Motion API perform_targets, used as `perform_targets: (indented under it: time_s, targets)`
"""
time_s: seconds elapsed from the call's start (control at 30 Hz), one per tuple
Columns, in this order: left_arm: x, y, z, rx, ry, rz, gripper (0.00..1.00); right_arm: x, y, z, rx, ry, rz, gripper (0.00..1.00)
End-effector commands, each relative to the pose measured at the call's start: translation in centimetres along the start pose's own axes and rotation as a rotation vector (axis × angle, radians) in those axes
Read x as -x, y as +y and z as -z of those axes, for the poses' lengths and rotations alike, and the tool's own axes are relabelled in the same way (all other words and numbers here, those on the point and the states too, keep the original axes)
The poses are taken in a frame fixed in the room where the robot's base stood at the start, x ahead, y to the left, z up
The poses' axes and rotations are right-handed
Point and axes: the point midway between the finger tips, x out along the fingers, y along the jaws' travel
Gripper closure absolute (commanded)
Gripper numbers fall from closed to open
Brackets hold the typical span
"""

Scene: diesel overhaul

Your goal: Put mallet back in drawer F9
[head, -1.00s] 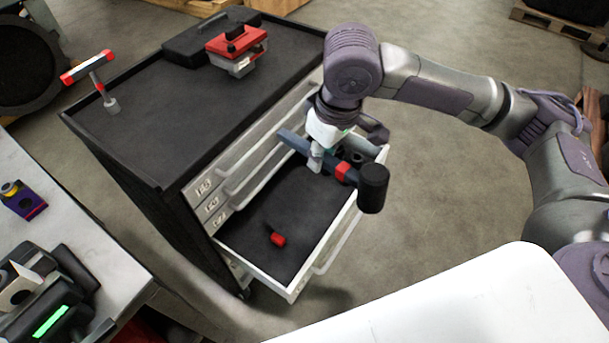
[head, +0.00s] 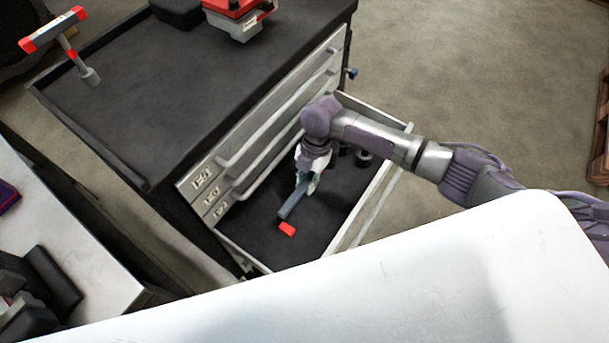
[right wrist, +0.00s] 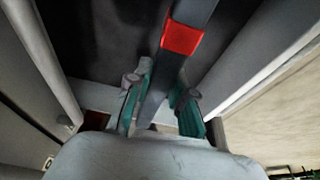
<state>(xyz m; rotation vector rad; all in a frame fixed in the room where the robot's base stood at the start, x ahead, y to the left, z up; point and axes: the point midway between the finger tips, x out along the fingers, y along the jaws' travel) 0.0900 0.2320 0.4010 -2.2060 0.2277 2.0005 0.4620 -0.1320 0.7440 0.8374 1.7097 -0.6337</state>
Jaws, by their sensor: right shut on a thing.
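My right gripper (head: 302,182) is down inside the open drawer (head: 352,232) of the cabinet. It is shut on the mallet's blue-grey handle (head: 293,200), which slants toward the drawer's near left part. In the right wrist view the handle (right wrist: 153,105) runs between the green-padded fingers (right wrist: 158,105), with a red band (right wrist: 182,38) beyond them. The mallet's black head cannot be made out in either view. I cannot tell whether the mallet touches the drawer floor. My left gripper is not in view.
Dark round parts (head: 363,157) stand at the drawer's far end. Closed drawers (head: 270,125) are above. A red-and-grey tool (head: 60,45) and a red box (head: 235,12) stand on the cabinet top.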

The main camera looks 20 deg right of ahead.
Motion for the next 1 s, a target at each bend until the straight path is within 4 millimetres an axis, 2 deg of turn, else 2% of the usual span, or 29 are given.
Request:
perform_targets:
  time_s: [0.27, 0.6, 0.77, 1.0]
  targets:
    - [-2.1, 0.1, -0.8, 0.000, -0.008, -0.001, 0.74, -2.2, 0.0, -0.7, 0.006, -0.001, 0.000, 1.00]
    - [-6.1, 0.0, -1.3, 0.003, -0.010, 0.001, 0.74, -6.4, 0.0, -1.9, 0.005, -0.002, -0.001, 1.00]
    - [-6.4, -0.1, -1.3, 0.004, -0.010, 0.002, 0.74, -7.1, 0.1, -2.1, 0.006, -0.001, -0.001, 1.00]
    - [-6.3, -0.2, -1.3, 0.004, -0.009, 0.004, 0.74, -7.1, 0.1, -2.1, 0.005, -0.001, -0.001, 1.00]
